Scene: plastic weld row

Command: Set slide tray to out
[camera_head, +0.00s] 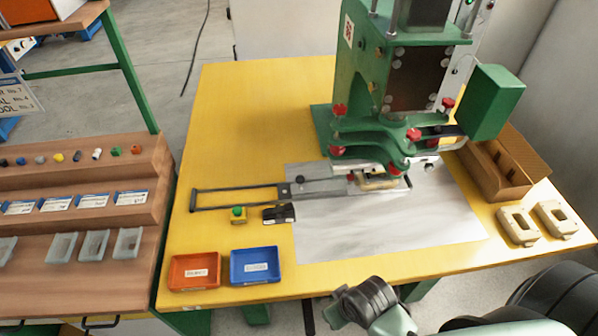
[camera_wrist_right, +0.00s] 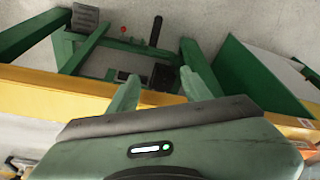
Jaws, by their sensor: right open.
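The slide tray (camera_head: 335,188) is a grey metal slide under the green welding press (camera_head: 350,110), in the head view. Its long dark-framed handle (camera_head: 235,198) reaches left over the yellow table. A tan part (camera_head: 377,182) sits at the slide's right end, beneath the press head and partly hidden by it. My right arm is at the bottom of the head view, in front of the table's front edge and well away from the handle. My right gripper (camera_wrist_right: 160,88) has its two green fingers apart and empty in the right wrist view. My left gripper is not in view.
A red bin (camera_head: 195,271) and a blue bin (camera_head: 255,266) stand at the table's front left. A button box (camera_head: 238,215) and a small black device (camera_head: 278,214) lie below the handle. Tan housings (camera_head: 517,226) and a cardboard box (camera_head: 500,165) are on the right. The table's back left is clear.

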